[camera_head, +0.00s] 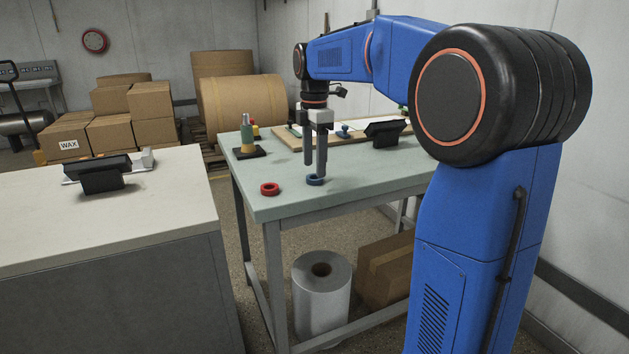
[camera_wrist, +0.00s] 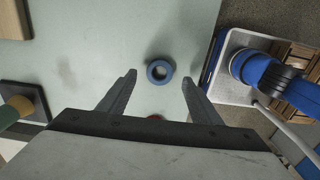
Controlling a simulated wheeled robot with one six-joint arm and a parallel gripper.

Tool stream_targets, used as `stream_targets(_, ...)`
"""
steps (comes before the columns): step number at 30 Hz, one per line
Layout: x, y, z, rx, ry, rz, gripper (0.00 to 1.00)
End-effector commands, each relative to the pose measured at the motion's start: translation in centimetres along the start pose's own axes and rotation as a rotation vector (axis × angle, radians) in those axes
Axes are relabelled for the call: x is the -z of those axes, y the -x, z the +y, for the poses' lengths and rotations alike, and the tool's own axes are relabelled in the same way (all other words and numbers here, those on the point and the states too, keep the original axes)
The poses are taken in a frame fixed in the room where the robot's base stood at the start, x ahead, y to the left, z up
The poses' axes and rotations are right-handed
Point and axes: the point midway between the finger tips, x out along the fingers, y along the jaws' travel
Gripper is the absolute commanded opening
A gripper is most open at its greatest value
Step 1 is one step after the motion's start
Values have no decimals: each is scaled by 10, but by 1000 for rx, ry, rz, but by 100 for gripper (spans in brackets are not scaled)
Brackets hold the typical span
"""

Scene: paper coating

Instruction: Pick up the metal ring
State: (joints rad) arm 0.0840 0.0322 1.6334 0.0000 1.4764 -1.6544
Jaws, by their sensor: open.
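A blue ring (camera_head: 315,180) lies flat on the grey-green table, near its front edge. It also shows in the wrist view (camera_wrist: 151,74), between and just beyond the fingertips. A red ring (camera_head: 269,188) lies to its left; in the wrist view only a sliver of it (camera_wrist: 155,117) shows above the gripper body. Both look painted; I cannot tell which is the metal ring. My gripper (camera_head: 315,168) points straight down over the blue ring, open and empty. The fingers (camera_wrist: 158,80) stand on either side of the ring; I cannot tell their exact height above the table.
The table (camera_head: 290,205) also holds a dark-based stand with a cone (camera_head: 248,148), a black device (camera_head: 384,133) and a pale board (camera_head: 360,139) at the back. A counter (camera_head: 150,205) stands left. A white roll (camera_head: 322,300) and a carton (camera_head: 385,270) sit beneath the table.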

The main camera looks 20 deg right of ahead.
Motion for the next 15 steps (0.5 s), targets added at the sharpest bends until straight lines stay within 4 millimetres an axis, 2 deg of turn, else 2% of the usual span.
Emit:
stream_targets(6,-1,-27,0,1,0,0,58)
stream_targets(15,-1,-31,1,-1,0,0,58)
